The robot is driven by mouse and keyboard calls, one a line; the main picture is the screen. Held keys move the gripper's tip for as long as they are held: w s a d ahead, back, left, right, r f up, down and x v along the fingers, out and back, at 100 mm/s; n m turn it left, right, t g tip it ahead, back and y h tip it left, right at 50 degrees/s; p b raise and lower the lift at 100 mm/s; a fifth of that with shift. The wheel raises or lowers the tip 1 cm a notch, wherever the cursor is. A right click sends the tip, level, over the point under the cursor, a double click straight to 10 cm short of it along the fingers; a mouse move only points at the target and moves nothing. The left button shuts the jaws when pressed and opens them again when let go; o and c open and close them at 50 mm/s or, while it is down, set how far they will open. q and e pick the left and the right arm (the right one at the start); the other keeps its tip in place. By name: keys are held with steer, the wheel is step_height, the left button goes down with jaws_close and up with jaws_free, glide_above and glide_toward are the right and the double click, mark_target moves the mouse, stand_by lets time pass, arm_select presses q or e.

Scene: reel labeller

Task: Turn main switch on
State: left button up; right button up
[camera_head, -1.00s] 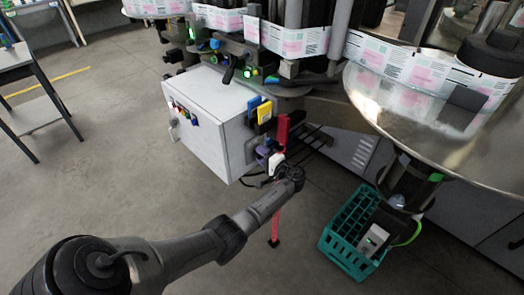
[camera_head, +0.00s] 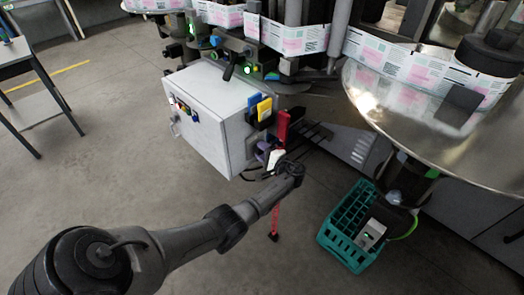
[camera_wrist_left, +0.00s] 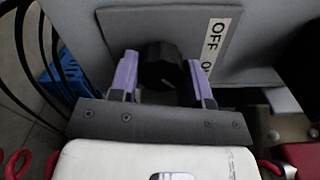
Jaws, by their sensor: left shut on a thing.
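The main switch is a black knob (camera_wrist_left: 161,66) on a grey plate (camera_wrist_left: 118,22) in the left wrist view. A white label (camera_wrist_left: 216,38) beside it reads OFF, and a second word below is mostly hidden. My left gripper (camera_wrist_left: 162,77) has its two purple fingers on either side of the knob and is shut on it. I cannot tell the knob's setting. In the head view my left gripper (camera_head: 263,153) is at the right side of the grey cabinet (camera_head: 212,120), and the knob is hidden there. My right gripper is not in view.
Yellow and blue holders (camera_head: 260,109) and a red part (camera_head: 283,126) sit just above my left gripper. A teal crate (camera_head: 335,238) stands on the floor to the right. A round metal table (camera_head: 440,120) overhangs at right. The floor at left is open.

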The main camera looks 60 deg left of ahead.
arm_select(q)
steer(key=o, duration=0.7)
steer(key=shift+o, duration=1.1)
steer(key=shift+d, duration=0.1)
steer(key=p+v, duration=0.1)
steer(key=v, duration=1.2)
steer(key=shift+w+d, duration=0.15)
steer(key=shift+d, duration=0.15)
steer(key=shift+r, duration=0.1)
